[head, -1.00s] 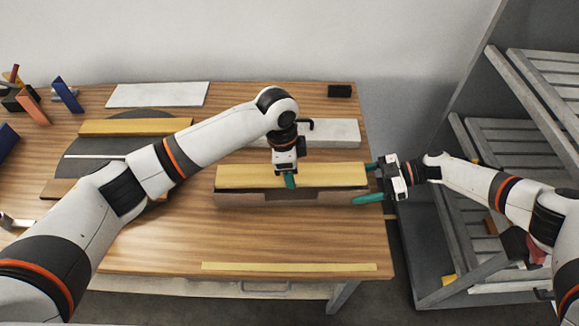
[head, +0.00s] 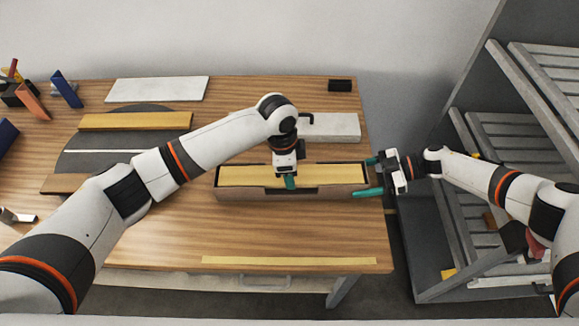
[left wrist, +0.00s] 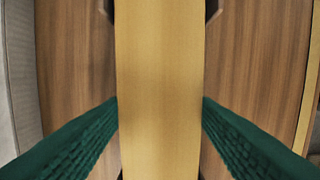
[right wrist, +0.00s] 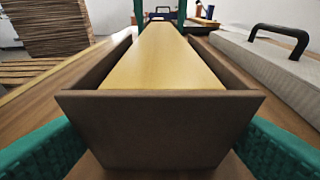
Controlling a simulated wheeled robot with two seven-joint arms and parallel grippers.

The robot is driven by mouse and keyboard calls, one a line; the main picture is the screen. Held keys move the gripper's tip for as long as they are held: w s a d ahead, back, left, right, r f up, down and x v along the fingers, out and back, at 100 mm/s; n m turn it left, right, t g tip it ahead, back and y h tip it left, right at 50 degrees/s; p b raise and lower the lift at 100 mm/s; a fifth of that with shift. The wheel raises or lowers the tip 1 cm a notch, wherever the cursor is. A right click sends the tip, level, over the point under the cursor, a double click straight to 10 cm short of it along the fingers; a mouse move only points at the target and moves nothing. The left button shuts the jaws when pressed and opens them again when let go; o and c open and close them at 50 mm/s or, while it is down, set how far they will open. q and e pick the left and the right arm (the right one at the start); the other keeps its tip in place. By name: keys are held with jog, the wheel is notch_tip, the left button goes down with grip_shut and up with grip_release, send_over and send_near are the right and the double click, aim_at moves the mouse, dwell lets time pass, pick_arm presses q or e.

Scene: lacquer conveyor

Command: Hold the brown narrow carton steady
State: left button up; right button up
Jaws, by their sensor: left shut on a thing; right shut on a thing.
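The brown narrow carton (head: 240,195) lies lengthwise on the table, open at the top. Its end wall (right wrist: 160,125) faces the right wrist camera. My right gripper (head: 368,177) is shut on the carton's right end, one teal finger along each long side. A long yellow board (head: 240,176) sits lengthwise between the carton's walls, its top near the rim. It also shows in the right wrist view (right wrist: 165,60). My left gripper (head: 289,182) comes from above and is shut on this board (left wrist: 160,90) near its middle. How deep the board sits is hidden.
A grey block with a black handle (head: 335,127) stands behind the carton. A second yellow board (head: 130,121) lies on a dark disc at the left. A yellow strip (head: 290,261) runs along the front. A grey slatted rack (head: 500,130) stands right of the table.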

pick_arm(q)
jog(key=shift+f, duration=0.9)
jog(key=o, duration=0.6)
jog(key=o, duration=0.6)
jog(key=shift+f, duration=0.1)
notch_tip(320, 180, up, 12)
jog(key=a, duration=0.1)
jog(key=shift+a, duration=0.25)
pick_arm(e)
jog(key=o, duration=1)
jog(key=shift+c, duration=0.2)
